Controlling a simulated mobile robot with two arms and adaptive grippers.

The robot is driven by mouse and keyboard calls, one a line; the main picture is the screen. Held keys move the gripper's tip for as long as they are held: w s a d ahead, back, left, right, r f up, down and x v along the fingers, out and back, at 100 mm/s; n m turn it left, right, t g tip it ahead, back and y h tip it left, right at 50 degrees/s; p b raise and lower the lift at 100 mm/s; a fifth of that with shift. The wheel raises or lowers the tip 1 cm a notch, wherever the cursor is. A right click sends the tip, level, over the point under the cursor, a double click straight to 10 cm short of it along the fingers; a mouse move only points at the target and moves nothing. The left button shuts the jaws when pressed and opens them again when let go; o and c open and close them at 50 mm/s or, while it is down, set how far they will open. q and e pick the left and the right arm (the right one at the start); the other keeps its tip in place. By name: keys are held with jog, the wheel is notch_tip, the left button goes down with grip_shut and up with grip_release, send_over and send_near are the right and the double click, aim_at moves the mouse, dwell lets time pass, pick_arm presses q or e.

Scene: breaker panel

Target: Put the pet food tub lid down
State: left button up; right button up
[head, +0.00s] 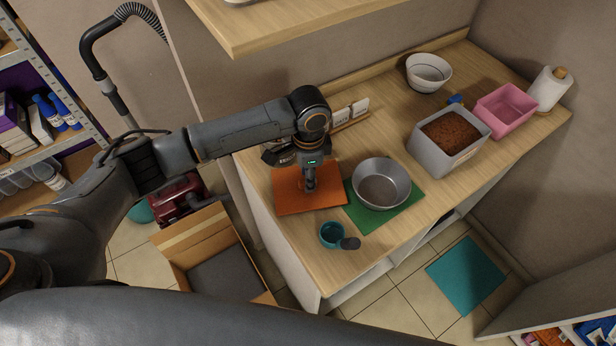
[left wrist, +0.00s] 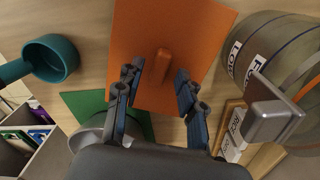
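The pet food tub (head: 438,151) is a grey open bin full of brown kibble at the back right of the counter. The orange square lid (head: 288,199) appears to lie flat near the counter's left end. In the left wrist view the lid (left wrist: 190,30) has a raised orange bar handle (left wrist: 163,63). My left gripper (head: 310,187) is over the lid, pointing down; in the left wrist view its fingers (left wrist: 158,82) are apart, on either side of the handle, with visible gaps. My right gripper is not in view.
A metal bowl (head: 382,184) stands on a green mat (head: 372,222) right of the lid. A teal scoop (head: 332,235) lies near the front edge. A shelf overhangs the back left.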

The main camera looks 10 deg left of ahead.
pick_arm(q)
notch_tip(320, 180, up, 7)
jog(key=shift+f+b, duration=0.1)
jog(key=shift+b, duration=0.5)
jog(key=shift+f, duration=0.1)
